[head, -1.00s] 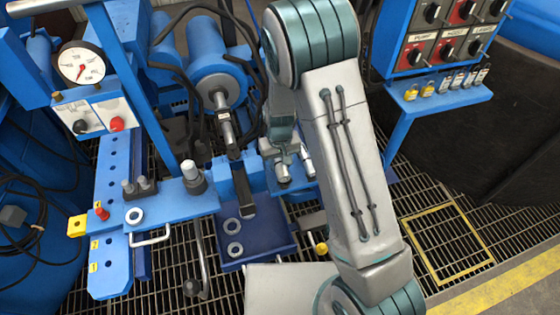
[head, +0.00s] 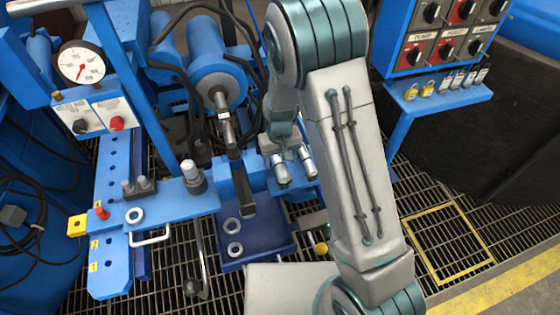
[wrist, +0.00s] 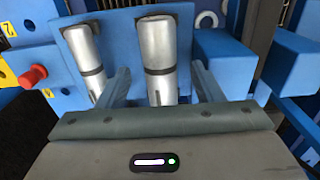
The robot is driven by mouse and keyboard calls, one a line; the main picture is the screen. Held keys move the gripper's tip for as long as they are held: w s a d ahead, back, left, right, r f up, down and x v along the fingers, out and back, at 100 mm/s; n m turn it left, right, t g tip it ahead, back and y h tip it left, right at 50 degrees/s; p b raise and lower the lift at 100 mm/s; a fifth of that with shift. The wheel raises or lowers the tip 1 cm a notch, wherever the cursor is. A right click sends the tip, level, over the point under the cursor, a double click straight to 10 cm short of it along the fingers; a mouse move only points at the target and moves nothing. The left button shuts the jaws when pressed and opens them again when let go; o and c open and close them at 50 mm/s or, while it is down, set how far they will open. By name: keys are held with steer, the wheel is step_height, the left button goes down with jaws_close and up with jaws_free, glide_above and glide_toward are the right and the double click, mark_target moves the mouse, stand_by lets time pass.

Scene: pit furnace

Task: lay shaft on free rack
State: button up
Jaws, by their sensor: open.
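Two silver shafts with dark bands show side by side in the wrist view, a left shaft (wrist: 85,50) and a right shaft (wrist: 158,60). Both are against a blue rack plate (wrist: 120,38). In the head view the left shaft (head: 281,170) and right shaft (head: 307,163) are close together beneath my wrist. My gripper (wrist: 160,85) is open, one finger on each side of the right shaft, with visible gaps. The left finger is near the left shaft's lower end. The shafts' lower ends are partly hidden by the gripper body.
A blue bench (head: 165,205) with a red knob (head: 101,213) stands left. A dark bar (head: 242,190) runs over a blue tray (head: 262,250) with two rings. A control panel (head: 450,35) stands right. A blue block (wrist: 222,62) is right of my fingers.

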step_height(320, 180, up, 12)
steer(key=p, duration=0.1)
stand_by(0.7)
steer(key=s+d+r+m+t+p, duration=0.1)
steer(key=s+d+r+p, duration=0.3)
steer(key=s+d+r, duration=0.3)
steer(key=s+d+r+m+t+p, duration=0.1)
steer(key=s+d+r+p, duration=0.4)
steer(key=s+r, duration=0.6)
steer(key=shift+s+d+r+m+t, duration=0.35)
steer(key=shift+d+r+m, duration=0.45)
steer(key=shift+r, duration=1.5)
steer(key=shift+w+d, duration=0.1)
